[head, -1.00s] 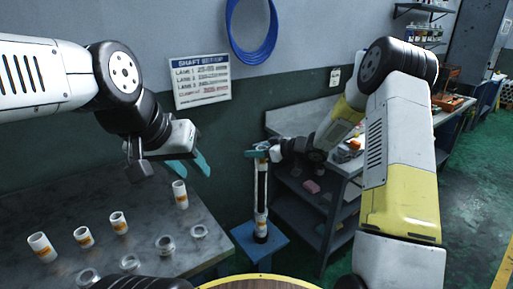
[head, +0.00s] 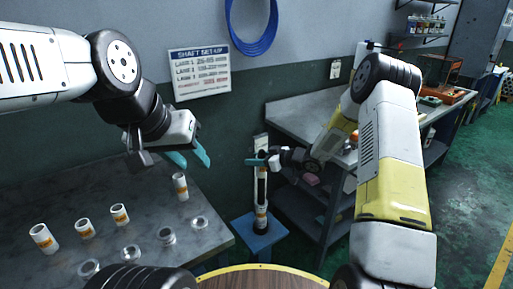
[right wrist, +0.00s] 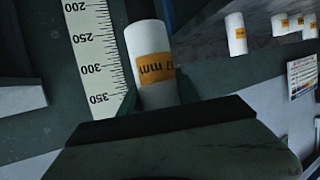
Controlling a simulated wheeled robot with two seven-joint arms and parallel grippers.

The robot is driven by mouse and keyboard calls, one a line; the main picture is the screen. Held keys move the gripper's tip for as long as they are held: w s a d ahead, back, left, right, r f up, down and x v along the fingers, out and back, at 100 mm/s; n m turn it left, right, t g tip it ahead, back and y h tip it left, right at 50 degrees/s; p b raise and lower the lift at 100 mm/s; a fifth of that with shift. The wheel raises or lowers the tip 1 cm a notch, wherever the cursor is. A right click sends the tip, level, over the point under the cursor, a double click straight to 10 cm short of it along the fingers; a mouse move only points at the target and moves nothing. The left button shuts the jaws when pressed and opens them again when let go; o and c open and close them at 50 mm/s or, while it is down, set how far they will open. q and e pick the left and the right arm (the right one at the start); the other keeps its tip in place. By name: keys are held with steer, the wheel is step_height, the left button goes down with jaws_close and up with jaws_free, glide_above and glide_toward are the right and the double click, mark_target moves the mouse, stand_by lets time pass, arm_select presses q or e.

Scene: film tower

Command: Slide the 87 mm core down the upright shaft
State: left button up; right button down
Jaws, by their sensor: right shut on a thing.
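My right gripper (head: 262,161) is at the upper part of the upright shaft (head: 261,190). It is shut on a white core with an orange label (right wrist: 154,66). In the right wrist view the label reads upside down; its "7 mm" shows, but its first digit is unclear. The core lies lengthwise along a white scale. The shaft stands on a blue base (head: 257,234). The gripper hides much of the core in the head view, and I cannot tell how far the shaft passes through it. My left gripper (head: 190,158) is open and empty above the grey table.
Several labelled white cores (head: 119,214) stand on the grey table (head: 60,195) at left, with several metal rings (head: 198,223) in front. A grey workbench (head: 300,117) stands behind my right arm. A setup sign (head: 200,72) and blue hose (head: 252,28) hang on the wall.

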mark_target(264, 186)
steer(key=shift+f, duration=6.4)
steer(key=c, duration=0.8)
jaws_free()
steer(key=shift+o, duration=0.2)
steer(key=v, duration=0.8)
